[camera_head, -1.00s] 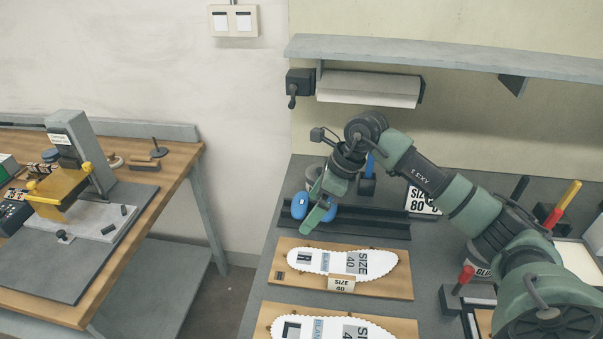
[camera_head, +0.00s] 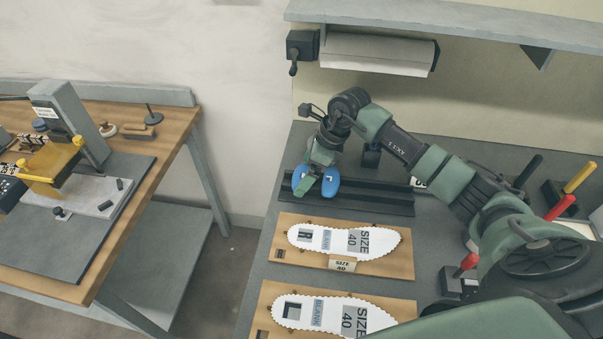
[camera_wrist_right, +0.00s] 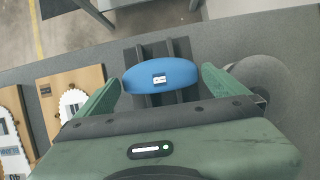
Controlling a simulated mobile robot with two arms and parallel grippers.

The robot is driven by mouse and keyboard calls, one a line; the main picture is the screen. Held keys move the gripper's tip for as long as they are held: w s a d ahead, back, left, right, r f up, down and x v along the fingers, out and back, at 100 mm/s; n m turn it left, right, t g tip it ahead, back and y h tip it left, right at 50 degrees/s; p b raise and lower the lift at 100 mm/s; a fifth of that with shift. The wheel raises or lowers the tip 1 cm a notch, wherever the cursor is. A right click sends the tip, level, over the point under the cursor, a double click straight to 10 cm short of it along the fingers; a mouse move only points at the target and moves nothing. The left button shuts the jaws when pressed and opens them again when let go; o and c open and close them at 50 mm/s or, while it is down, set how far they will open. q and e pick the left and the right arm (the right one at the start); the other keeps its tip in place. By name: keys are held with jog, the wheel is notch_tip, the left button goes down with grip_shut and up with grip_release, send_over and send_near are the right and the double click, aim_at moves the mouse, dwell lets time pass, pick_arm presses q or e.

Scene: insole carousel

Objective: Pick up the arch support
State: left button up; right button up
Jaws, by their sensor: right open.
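My right gripper (camera_head: 308,190) is open at the rack, above the insole boards. In the wrist view one blue arch support (camera_wrist_right: 160,75) with a small white label lies between the open fingers (camera_wrist_right: 160,92), with gaps at both ends. My left gripper is not in view.
Two wooden boards with white size 40 insoles (camera_head: 343,241) lie in front of the rack. Red, yellow and black handles (camera_head: 578,177) stand at the right. A paper roll (camera_head: 378,54) hangs under a shelf. A wooden bench with a press (camera_head: 70,120) stands left.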

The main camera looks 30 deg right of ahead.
jog(key=shift+f, duration=0.15)
jog(key=c, duration=1)
jog(key=shift+r, duration=0.2)
